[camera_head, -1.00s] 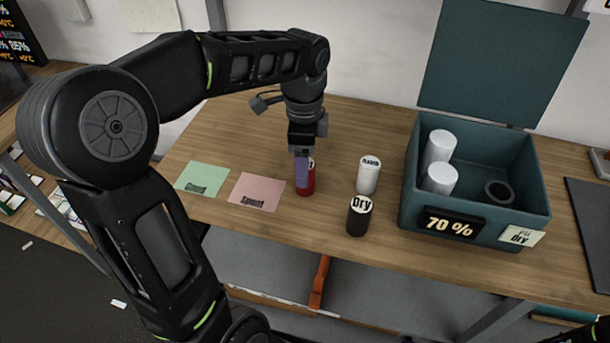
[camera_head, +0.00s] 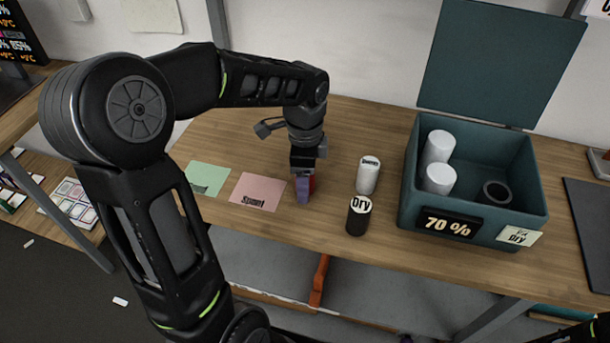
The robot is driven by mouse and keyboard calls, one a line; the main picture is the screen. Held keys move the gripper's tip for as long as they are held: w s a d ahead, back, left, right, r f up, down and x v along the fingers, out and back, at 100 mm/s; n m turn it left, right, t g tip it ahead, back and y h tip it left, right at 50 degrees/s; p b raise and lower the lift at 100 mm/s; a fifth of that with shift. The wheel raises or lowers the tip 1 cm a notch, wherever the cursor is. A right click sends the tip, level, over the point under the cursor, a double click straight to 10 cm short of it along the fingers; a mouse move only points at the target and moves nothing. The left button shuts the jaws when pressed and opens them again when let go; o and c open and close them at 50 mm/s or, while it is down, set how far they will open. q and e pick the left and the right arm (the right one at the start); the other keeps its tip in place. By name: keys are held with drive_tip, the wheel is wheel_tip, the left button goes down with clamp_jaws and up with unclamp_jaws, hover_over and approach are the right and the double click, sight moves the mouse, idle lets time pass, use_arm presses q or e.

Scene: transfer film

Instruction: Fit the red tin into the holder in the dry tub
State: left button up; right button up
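The red tin (camera_head: 312,184) stands upright on the table beside the pink card, mostly hidden behind my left gripper. My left gripper (camera_head: 304,190) points down at the tin, its fingers low at the tin's side; whether they are closed on it is hidden. The dry tub (camera_head: 413,190) is a teal box with its lid up, at the right, with a "70 %" display. Its empty dark ring holder (camera_head: 497,192) is at the right inside. Two white tins (camera_head: 439,146) stand at the left inside. My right gripper is not in view.
A white tin (camera_head: 368,176) and a black tin (camera_head: 358,217) marked "Dry" stand between the red tin and the tub. A green card (camera_head: 207,178) and a pink card (camera_head: 257,190) lie left. A dark mat (camera_head: 590,215) lies at the right.

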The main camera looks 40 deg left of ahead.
use_arm(q)
drive_tip(key=shift+c, duration=0.2)
clamp_jaws()
idle(0.5)
